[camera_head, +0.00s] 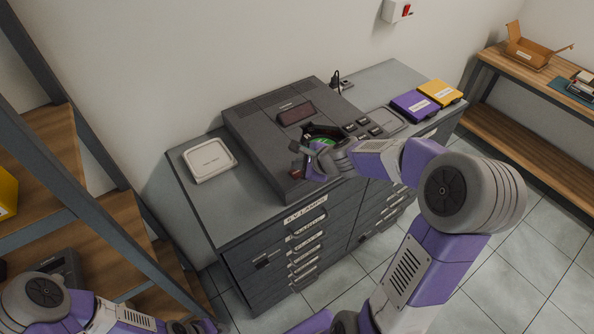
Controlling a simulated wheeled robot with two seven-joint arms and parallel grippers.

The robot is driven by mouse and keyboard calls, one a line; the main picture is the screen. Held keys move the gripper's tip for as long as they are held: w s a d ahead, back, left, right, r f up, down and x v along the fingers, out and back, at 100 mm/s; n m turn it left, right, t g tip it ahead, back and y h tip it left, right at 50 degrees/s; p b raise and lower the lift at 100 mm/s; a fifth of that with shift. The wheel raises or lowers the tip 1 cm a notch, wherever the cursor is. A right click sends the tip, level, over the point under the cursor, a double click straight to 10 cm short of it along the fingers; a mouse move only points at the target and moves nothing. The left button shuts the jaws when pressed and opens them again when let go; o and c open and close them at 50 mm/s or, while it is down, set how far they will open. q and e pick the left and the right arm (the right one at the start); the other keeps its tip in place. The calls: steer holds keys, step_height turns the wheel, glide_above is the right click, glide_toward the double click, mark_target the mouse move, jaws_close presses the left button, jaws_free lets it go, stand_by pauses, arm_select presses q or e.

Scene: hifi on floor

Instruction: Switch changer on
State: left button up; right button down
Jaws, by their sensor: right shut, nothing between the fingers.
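The changer (255,135) is a large dark grey box on top of a grey drawer cabinet. It has a dark reddish display (296,113), a round well with a green disc (322,141) and several dark keys at its right. A small reddish switch (295,174) sits near its front edge. My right gripper (307,162) is shut and empty over the front of the changer, just right of the switch; I cannot tell if it touches. It hides part of the well and front. My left gripper (206,327) is low at the bottom edge, partly cut off, away from the changer.
A white tray (209,159) lies left of the changer on the cabinet (235,225). A grey tray (386,119), a purple box (415,104) and a yellow box (440,93) lie at the right. Wooden shelving stands left; a bench with an open carton (530,50) stands right.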

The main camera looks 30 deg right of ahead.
mark_target(299, 174)
steer(key=shift+f, duration=0.15)
stand_by(0.3)
steer(key=shift+f+b, duration=0.3)
steer(key=shift+b, duration=0.15)
steer(key=shift+f, duration=0.1)
stand_by(0.3)
steer(key=shift+r+p, duration=0.4)
steer(key=shift+r, duration=0.15)
step_height(299, 174, up, 6)
steer(key=p, duration=0.5)
steer(key=shift+p, duration=0.4)
